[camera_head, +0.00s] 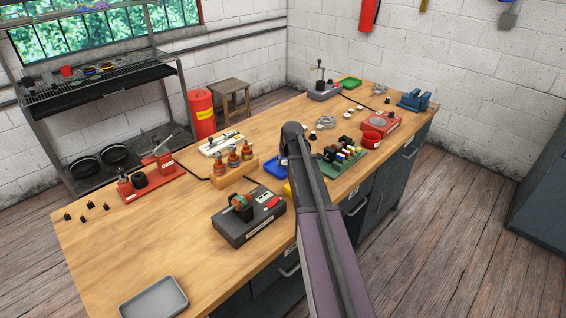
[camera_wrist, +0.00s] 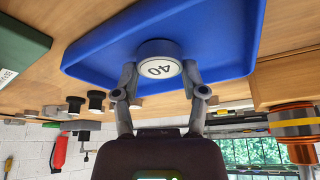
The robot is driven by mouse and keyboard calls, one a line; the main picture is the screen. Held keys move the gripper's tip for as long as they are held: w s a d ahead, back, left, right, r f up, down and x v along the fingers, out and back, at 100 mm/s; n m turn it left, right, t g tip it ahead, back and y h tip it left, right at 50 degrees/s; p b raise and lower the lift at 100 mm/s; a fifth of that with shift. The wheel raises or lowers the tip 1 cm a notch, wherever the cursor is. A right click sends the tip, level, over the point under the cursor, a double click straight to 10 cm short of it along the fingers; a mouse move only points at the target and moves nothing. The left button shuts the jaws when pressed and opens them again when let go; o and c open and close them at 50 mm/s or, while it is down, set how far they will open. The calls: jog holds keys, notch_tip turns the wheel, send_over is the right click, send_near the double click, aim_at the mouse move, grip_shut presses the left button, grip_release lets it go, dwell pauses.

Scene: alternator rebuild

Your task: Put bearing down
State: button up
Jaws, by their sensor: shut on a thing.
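My gripper (camera_wrist: 159,80) is shut on the bearing (camera_wrist: 159,66), a short grey cylinder with a white face marked 40, in the wrist view. The fingers grip it from both sides. The bearing is over the floor of the blue tray (camera_wrist: 100,60), within its rim. I cannot tell whether it touches the tray floor. In the head view the blue tray (camera_head: 272,168) shows beside my arm, which hides the gripper and the bearing.
A yellow tray (camera_head: 289,187) sits partly behind my arm. A wooden block with copper-coloured parts (camera_head: 233,160) and a dark test stand (camera_head: 249,222) are to the left. A green board with several parts (camera_head: 342,157) is to the right.

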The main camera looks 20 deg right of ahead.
jog(key=shift+f, duration=0.15)
jog(key=o, duration=1.2)
jog(key=p+v, duration=1.1)
jog(key=v, duration=0.1)
jog(key=shift+w, duration=0.1)
dwell(0.7)
